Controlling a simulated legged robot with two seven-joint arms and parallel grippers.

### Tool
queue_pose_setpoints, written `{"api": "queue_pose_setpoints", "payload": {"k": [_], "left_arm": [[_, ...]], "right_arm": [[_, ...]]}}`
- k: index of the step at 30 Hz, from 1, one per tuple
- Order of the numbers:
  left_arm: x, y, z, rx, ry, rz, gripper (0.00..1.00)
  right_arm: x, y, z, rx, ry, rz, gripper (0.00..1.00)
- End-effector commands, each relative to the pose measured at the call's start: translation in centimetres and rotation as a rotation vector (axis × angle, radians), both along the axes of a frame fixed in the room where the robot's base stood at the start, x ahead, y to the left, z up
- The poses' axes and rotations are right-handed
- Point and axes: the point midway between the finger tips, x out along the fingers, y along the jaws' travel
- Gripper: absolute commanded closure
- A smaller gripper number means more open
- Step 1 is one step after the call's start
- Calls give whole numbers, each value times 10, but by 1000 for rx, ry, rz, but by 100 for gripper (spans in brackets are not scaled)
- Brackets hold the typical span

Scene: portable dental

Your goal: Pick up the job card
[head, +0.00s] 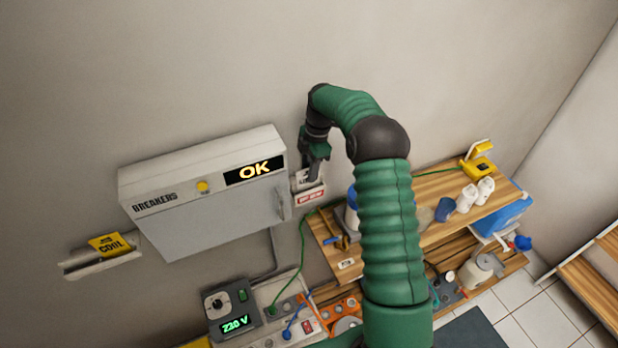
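A small white card (302,177) with dark print stands in a white wall holder (309,198) with a red label, just right of the breaker box. It looks like the job card, but its print is too small to read. My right gripper (315,172) points down at the holder, and its fingers overlap the card's right side. I cannot tell whether the fingers touch the card or are closed on it. My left gripper is not in view.
The grey breaker box (205,195) with an OK display is close left of the gripper. A yellow COOL card (110,244) sits in a wall tray (100,265) farther left. The wall above is clear.

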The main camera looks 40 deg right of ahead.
Motion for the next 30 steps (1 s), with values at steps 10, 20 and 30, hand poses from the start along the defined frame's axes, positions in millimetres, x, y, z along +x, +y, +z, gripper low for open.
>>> {"api": "queue_pose_setpoints", "payload": {"k": [10, 20, 30], "left_arm": [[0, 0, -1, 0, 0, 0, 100], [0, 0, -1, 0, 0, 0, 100], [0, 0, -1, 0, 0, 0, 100]], "right_arm": [[1, 1, -1, 1, 2, 0, 100], [1, 0, -1, 1, 1, 0, 100], [1, 1, 0, 0, 1, 0, 100]]}}
